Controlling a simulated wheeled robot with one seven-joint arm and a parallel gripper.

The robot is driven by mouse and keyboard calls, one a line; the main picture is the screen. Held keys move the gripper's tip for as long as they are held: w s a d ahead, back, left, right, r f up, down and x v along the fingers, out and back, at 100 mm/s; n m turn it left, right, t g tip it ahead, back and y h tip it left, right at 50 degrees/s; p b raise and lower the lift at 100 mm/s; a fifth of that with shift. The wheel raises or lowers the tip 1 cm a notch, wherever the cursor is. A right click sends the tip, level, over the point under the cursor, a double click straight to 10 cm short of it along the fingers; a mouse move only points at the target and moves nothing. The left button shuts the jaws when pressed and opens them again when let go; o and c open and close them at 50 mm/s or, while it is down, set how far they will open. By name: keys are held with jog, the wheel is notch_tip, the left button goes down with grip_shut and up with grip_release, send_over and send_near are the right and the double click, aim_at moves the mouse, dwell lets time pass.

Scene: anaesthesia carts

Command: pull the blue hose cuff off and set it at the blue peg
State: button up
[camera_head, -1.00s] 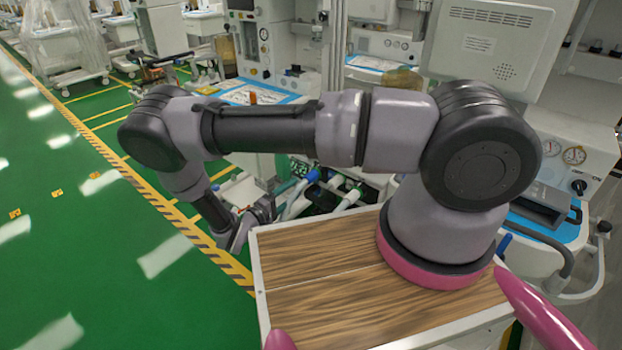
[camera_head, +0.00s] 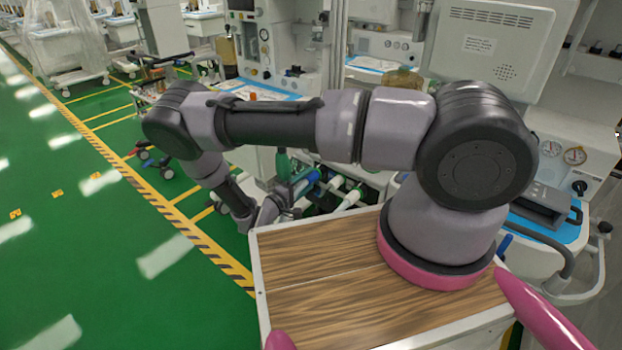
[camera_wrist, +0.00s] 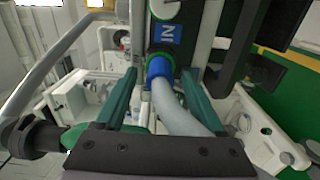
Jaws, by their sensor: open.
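The blue hose cuff (camera_wrist: 159,68) shows in the wrist view on the end of a pale grey hose (camera_wrist: 178,108).
The wooden top (camera_head: 330,300) lies below my arm. Machine housings and pipes crowd around the port, with a black-ended bar (camera_wrist: 38,138) at the left of the wrist view. The green floor (camera_head: 90,240) on the left is mostly open.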

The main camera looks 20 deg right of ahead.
aim_at(306, 181)
jog(key=shift+x, duration=0.85)
dwell(0.5)
grip_shut()
jog(key=shift+a, duration=0.1)
jog(key=shift+v, duration=2.95)
